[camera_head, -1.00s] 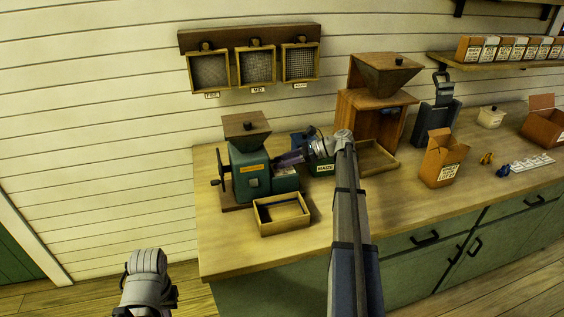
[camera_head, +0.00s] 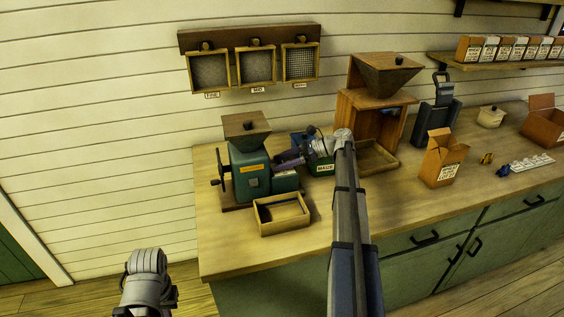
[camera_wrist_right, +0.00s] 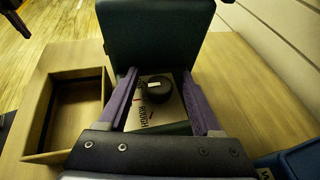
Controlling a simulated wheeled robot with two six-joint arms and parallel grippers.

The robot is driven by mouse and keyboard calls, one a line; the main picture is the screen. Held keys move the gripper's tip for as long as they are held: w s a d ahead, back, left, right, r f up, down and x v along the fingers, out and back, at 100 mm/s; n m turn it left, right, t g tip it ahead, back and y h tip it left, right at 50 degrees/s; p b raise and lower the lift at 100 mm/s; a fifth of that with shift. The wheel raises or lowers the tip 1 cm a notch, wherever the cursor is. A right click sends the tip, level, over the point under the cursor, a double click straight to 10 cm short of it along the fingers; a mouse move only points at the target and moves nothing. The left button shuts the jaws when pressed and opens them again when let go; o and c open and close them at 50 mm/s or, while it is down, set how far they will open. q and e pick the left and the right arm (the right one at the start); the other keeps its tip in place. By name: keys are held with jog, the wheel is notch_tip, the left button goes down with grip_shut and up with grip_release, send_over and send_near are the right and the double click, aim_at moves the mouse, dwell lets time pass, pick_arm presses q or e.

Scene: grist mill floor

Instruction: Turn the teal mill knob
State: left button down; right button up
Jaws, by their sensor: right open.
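The teal mill (camera_head: 248,172) stands on the counter at left of centre, with a wooden hopper on top and a crank on its left side. In the right wrist view its dark round knob (camera_wrist_right: 157,89) sits on a pale plate lettered "ROUGH", beside the dark mill body (camera_wrist_right: 155,35). In the head view the knob is hidden by my right gripper (camera_head: 280,162), which reaches in from the right. In the right wrist view this gripper (camera_wrist_right: 160,78) is open, its purple fingers on either side of the knob, with gaps visible. My left arm's grey wrist shows bottom left; its fingers are not visible.
An open wooden tray (camera_head: 283,226) lies in front of the mill. A paper bag (camera_head: 440,162) is farther right. Counter is bare at front left.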

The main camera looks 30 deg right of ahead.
jog(key=shift+s+d+r+p, duration=0.25)
jog(key=shift+d+r+p, duration=0.1)
jog(key=shift+d, duration=0.2)
jog(key=p+v, duration=0.2)
jog(key=v, duration=0.4)
jog(key=shift+d, duration=0.2)
jog(key=shift+s, duration=0.2)
